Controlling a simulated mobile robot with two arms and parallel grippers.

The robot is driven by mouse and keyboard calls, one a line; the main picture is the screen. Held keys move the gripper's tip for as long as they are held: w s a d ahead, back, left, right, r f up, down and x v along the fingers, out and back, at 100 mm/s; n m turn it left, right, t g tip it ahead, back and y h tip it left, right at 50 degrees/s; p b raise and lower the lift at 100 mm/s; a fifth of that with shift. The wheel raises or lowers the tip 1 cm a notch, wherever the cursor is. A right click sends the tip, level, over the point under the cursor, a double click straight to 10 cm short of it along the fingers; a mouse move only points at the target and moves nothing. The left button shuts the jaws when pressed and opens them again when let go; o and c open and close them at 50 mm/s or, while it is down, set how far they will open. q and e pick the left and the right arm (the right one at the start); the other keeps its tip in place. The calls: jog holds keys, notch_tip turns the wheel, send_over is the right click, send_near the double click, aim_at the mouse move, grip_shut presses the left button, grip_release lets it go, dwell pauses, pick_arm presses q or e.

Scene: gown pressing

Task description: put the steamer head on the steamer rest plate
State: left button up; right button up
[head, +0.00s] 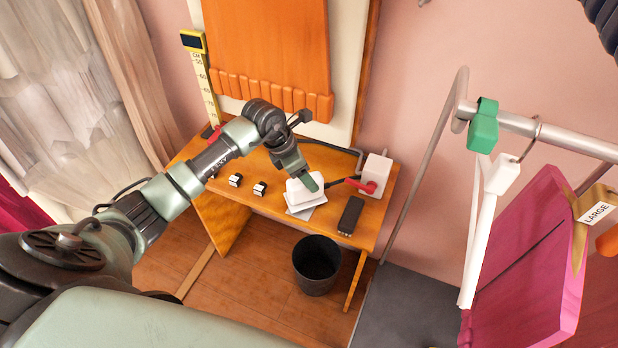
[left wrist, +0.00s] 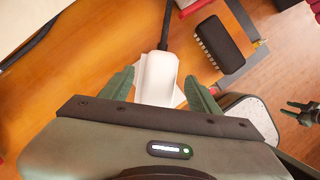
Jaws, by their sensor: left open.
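The white steamer head (head: 297,189) is over the desk, with a dark hose or handle running from it. In the left wrist view the steamer head (left wrist: 158,76) lies between my spread fingertips. A thin pale plate (head: 302,212), probably the steamer rest plate, shows under and in front of it; its edge also shows in the left wrist view (left wrist: 178,97). I cannot tell whether the head touches it. My left gripper (head: 312,183) is open around the near end of the steamer head, with a visible gap to the right finger.
On the wooden desk (head: 225,193) are a black brush-like block (head: 350,215), a white box (head: 376,170) with a red part, and two small black-and-white blocks (head: 260,188). A dark bin (head: 317,265) stands below the front edge. A rail with a magenta garment (head: 530,270) is at right.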

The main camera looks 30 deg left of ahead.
pick_arm(q)
jog(key=b+v, duration=0.1)
jog(key=v, duration=0.8)
jog(key=shift+r+b, duration=0.3)
jog(key=shift+s+a, duration=0.1)
jog(key=shift+s, duration=0.05)
dwell(0.6)
